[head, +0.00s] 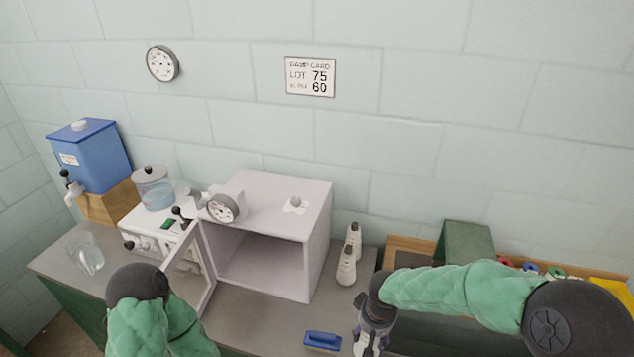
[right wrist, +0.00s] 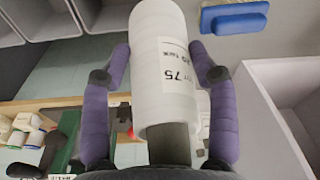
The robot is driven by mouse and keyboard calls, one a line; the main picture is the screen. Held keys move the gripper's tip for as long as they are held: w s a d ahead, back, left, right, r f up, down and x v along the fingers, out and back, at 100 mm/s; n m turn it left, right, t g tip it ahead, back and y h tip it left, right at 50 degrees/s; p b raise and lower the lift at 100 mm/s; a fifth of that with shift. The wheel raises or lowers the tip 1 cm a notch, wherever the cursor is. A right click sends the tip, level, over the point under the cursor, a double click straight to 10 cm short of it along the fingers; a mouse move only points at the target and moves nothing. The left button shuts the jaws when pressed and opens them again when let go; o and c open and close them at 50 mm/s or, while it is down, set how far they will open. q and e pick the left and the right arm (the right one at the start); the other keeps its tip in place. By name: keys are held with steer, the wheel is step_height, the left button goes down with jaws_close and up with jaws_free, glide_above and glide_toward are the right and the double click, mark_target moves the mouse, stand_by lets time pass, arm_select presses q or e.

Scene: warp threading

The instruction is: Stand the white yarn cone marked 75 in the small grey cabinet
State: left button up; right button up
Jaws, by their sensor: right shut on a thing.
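The white yarn cone (right wrist: 155,45) with a label reading 75 lies between the two purple fingers of my right gripper (right wrist: 163,70), which is shut on it.
A blue-topped brush (head: 322,340) lies on the bench before the cabinet. A gauge (head: 222,208) sits on the cabinet's top left. A white machine with a glass jar (head: 153,188) stands left. A green box (head: 466,243) is at right.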

steer(key=d+f+m+b, duration=0.2)
steer(key=d+f+b, duration=0.2)
steer(key=f, duration=0.5)
steer(key=shift+w+d+f+m+b, duration=0.2)
steer(key=shift+w+m+b, duration=0.1)
steer(key=shift+b, duration=0.95)
steer(key=shift+r, duration=0.15)
